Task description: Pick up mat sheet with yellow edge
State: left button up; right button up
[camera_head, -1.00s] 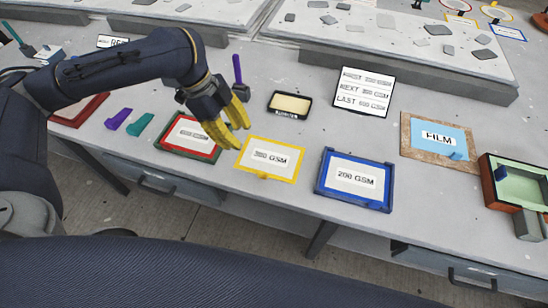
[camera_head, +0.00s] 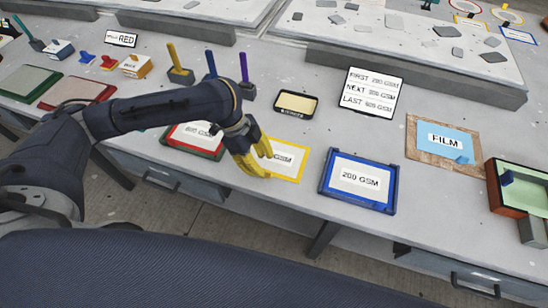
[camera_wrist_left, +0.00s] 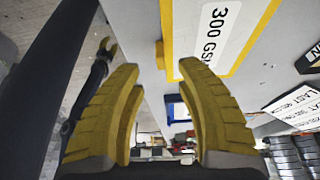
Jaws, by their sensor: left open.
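The mat sheet with the yellow edge (camera_head: 299,168) lies flat near the table's front edge, with a white "300 GSM" label. Its left part is hidden by my left gripper (camera_head: 266,163). In the left wrist view the sheet's edge and label (camera_wrist_left: 215,35) show beyond the fingers, with a small yellow tab (camera_wrist_left: 160,52) on the edge. My left gripper (camera_wrist_left: 160,88) is open there, and nothing is between its fingers. A small dark arm with a yellowish tip (camera_wrist_left: 106,46), which looks like my right one, shows at the left; its jaw state is too small to tell.
A red-and-green framed sheet (camera_head: 193,151) lies left of the yellow one, partly behind my arm. A blue-framed "200 GSM" tray (camera_head: 357,205) lies to its right. A small black-rimmed tray (camera_head: 296,104) and an order sign (camera_head: 370,93) stand behind. Bare table lies between them.

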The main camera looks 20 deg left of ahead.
aim_at(265, 171)
pick_arm(q)
jog(key=shift+x, duration=2.65)
jog(key=shift+o, duration=0.3)
jog(key=shift+w+a, duration=0.1)
jog(key=shift+a, duration=0.1)
grip_shut()
